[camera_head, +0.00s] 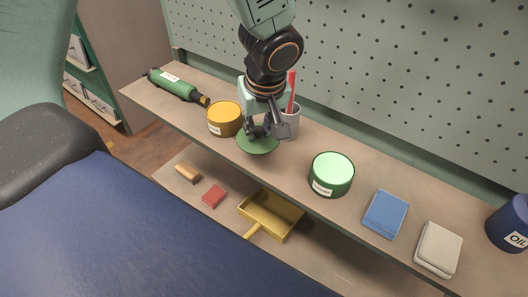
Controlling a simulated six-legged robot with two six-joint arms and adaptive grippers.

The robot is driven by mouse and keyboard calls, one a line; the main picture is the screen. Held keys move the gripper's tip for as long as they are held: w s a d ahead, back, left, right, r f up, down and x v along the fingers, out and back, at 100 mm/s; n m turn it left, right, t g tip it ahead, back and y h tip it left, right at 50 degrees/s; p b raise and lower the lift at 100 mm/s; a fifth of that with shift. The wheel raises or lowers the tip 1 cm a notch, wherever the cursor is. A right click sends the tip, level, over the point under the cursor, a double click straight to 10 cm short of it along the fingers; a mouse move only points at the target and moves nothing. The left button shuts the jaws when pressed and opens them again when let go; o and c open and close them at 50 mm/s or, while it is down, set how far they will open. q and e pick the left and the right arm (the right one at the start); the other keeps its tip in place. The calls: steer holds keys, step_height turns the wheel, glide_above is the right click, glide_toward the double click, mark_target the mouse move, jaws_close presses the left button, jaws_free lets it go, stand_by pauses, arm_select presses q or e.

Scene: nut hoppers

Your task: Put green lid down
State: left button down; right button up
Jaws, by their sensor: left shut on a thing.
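The green lid (258,148) is a dark green disc over the shelf, just in front of the yellow tub and the grey cup. My left gripper (258,133) is above the lid and shut on it, with the arm coming down from the top. I cannot tell whether the lid touches the shelf or hangs slightly above it. A green tub (331,175) with a white label stands on the shelf to the right. Its top is pale green. My right gripper is not in view.
The shelf (290,160) also holds a yellow tub (224,120), a grey cup (291,124) with a red stick, a green tool (173,84), a blue pad (385,213), a white pad (438,248) and an oil can (510,224). A yellow dustpan (270,215) lies on the lower shelf.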

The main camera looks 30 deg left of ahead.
mark_target(262, 140)
arm_select(q)
steer(key=shift+w+d+f, duration=0.1)
steer(key=shift+f, duration=0.45)
steer(key=shift+w+d+f, duration=0.1)
steer(key=shift+f, duration=0.45)
steer(key=f+b, duration=0.2)
steer(key=f, duration=0.1)
steer(key=shift+s+a+f, duration=0.15)
steer(key=shift+s+f, duration=0.05)
steer(key=shift+f, duration=0.1)
steer(key=shift+w, duration=0.15)
steer(key=shift+f, duration=0.15)
steer(key=c, duration=1.4)
jaws_free()
steer(key=shift+o, duration=1.2)
